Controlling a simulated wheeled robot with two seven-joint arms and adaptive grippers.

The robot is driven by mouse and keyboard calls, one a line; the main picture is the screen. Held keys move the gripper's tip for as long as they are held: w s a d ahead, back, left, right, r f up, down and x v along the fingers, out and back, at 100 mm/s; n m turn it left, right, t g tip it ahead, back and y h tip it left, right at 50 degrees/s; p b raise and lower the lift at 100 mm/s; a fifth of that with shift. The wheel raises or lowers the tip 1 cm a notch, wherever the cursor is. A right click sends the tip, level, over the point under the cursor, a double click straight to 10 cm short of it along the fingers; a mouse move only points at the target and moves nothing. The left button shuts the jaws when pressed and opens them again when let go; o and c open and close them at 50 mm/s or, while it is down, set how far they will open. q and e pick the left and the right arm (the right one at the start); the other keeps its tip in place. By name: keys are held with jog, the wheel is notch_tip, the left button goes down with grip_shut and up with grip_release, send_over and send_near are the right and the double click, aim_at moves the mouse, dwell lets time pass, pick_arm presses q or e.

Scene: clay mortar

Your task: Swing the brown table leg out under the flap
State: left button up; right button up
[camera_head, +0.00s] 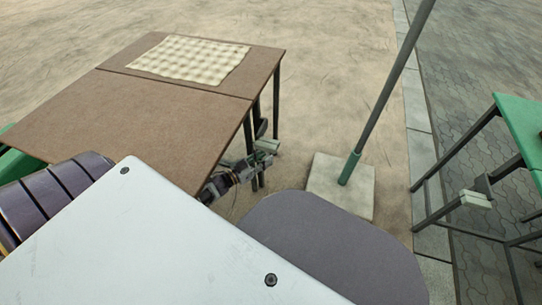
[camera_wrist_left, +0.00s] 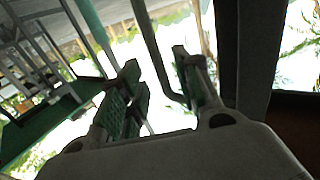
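The brown table (camera_head: 150,115) stands at left, with a seam across its top dividing off the far section. Dark thin legs (camera_head: 276,100) show under its right edge. My left gripper (camera_head: 266,147) is low beside that edge, close to the legs and partly hidden by them. In the left wrist view its two green-padded fingers (camera_wrist_left: 158,88) are apart. A dark thin bar (camera_wrist_left: 152,45), apparently a leg, runs down into the gap between them; contact cannot be told. My right gripper cannot be made out for certain; a pale two-part piece (camera_head: 476,200) shows below the green table.
A checkered cloth (camera_head: 190,58) lies on the far section of the tabletop. A slanted pole (camera_head: 385,95) rises from a pale square base (camera_head: 325,178) right of the table. A green table (camera_head: 520,122) stands at far right.

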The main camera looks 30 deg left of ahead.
pick_arm(q)
jog(key=shift+b+x, duration=0.65)
jog(key=shift+x, duration=1.3)
jog(key=shift+c, duration=0.3)
grip_shut()
